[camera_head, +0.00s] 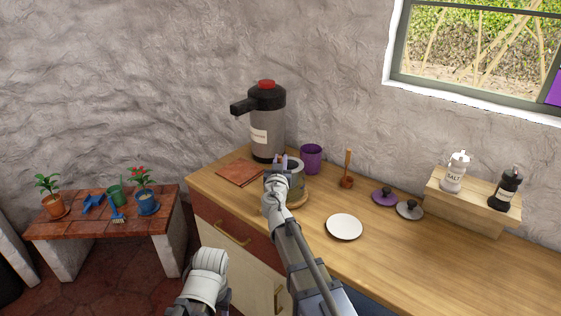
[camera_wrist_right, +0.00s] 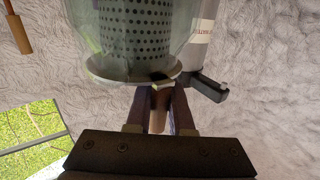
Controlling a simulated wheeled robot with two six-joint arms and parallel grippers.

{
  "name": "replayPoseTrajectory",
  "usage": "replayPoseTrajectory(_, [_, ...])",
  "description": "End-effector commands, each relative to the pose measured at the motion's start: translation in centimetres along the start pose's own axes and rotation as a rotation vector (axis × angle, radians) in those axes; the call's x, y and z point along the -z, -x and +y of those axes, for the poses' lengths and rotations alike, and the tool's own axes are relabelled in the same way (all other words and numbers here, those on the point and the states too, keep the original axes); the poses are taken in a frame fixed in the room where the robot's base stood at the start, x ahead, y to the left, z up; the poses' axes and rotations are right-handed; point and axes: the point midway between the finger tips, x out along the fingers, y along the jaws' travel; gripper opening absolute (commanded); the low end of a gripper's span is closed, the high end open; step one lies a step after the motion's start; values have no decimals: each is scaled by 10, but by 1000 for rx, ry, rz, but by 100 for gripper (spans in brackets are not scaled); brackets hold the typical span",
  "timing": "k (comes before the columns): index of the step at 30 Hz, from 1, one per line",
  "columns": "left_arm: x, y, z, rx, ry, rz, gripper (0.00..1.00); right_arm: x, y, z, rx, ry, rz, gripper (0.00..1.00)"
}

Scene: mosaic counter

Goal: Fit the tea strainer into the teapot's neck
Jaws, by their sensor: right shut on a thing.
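The tea strainer (camera_wrist_right: 135,32) is a grey perforated basket with a pale round rim, seen in the right wrist view. My right gripper (camera_wrist_right: 160,100) is shut on a small tab at the strainer's rim. Clear glass of the teapot (camera_wrist_right: 82,22) shows around the basket; I cannot tell whether the rim rests on the neck. In the head view the teapot (camera_head: 297,180) stands on a round wooden coaster (camera_head: 299,202), partly hidden behind my right gripper (camera_head: 281,161).
A large black-topped dispenser (camera_head: 266,120) stands behind the teapot. A purple cup (camera_head: 311,158), a brown board (camera_head: 240,173), a wooden dipper in a holder (camera_head: 347,180), a white plate (camera_head: 344,227) and two lids (camera_head: 384,197) are around it. The counter's front right is clear.

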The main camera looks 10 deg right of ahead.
Motion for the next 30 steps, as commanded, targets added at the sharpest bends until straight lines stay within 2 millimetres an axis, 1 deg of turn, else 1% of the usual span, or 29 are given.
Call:
replayPoseTrajectory(2, [0, 0, 0, 0, 0, 0, 50, 0, 0, 0, 0, 0, 0, 0])
replayPoseTrajectory(3, [0, 0, 0, 0, 0, 0, 50, 0, 0, 0, 0, 0, 0, 22])
replayPoseTrajectory(12, [0, 0, 0, 0, 0, 0, 50, 0, 0, 0, 0, 0, 0, 55])
replayPoseTrajectory(17, [0, 0, 0, 0, 0, 0, 50, 0, 0, 0, 0, 0, 0, 55])
replayPoseTrajectory(26, [0, 0, 0, 0, 0, 0, 50, 0, 0, 0, 0, 0, 0, 88])
replayPoseTrajectory(27, [0, 0, 0, 0, 0, 0, 50, 0, 0, 0, 0, 0, 0, 90])
replayPoseTrajectory(30, [0, 0, 0, 0, 0, 0, 50, 0, 0, 0, 0, 0, 0, 90])
